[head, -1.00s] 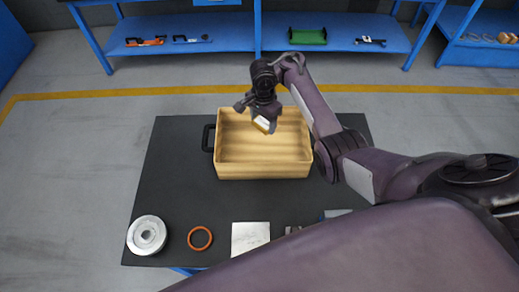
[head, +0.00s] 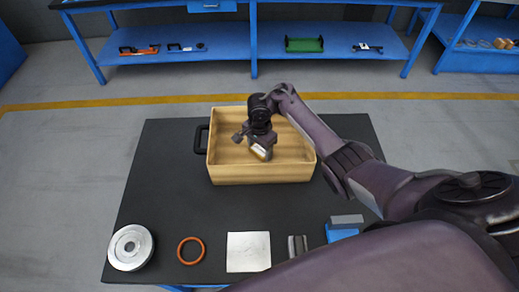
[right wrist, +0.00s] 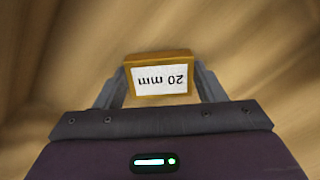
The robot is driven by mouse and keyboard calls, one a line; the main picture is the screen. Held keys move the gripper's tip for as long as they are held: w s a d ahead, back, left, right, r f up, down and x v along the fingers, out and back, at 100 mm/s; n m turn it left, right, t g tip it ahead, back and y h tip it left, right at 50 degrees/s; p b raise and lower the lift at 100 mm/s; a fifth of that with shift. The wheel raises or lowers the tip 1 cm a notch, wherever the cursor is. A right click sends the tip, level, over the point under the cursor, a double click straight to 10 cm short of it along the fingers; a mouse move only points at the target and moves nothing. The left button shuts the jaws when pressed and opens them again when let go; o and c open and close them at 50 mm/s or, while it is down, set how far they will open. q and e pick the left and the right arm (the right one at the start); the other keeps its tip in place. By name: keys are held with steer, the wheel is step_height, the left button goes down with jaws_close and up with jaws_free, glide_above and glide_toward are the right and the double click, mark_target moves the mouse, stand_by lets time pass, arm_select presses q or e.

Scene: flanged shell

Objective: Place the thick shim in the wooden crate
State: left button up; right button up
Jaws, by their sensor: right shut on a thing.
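The thick shim is a brass-coloured block (right wrist: 158,60) with a white label reading "20 mm", upside down in the right wrist view. My right gripper (right wrist: 160,84) is shut on it, with one finger on each side. In the head view the shim (head: 260,152) and the right gripper (head: 261,145) are over the inside of the wooden crate (head: 262,174), within its rim outline. I cannot tell whether the shim touches the crate floor. Blurred wood fills the background of the wrist view. My left gripper is not in view.
The crate, with a black handle (head: 200,139), stands on a dark table (head: 160,190). Along the front edge lie a silver flanged disc (head: 131,247), an orange ring (head: 191,251), a pale plate (head: 248,252), small grey pieces (head: 298,247) and a blue block with grey top (head: 343,228).

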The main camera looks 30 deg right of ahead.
mark_target(260, 151)
steer(key=o, duration=1.1)
steer(key=shift+f, duration=0.1)
steer(key=shift+r, duration=0.25)
step_height(260, 151, up, 12)
steer(key=p, duration=0.7)
steer(key=shift+s+f, duration=0.15)
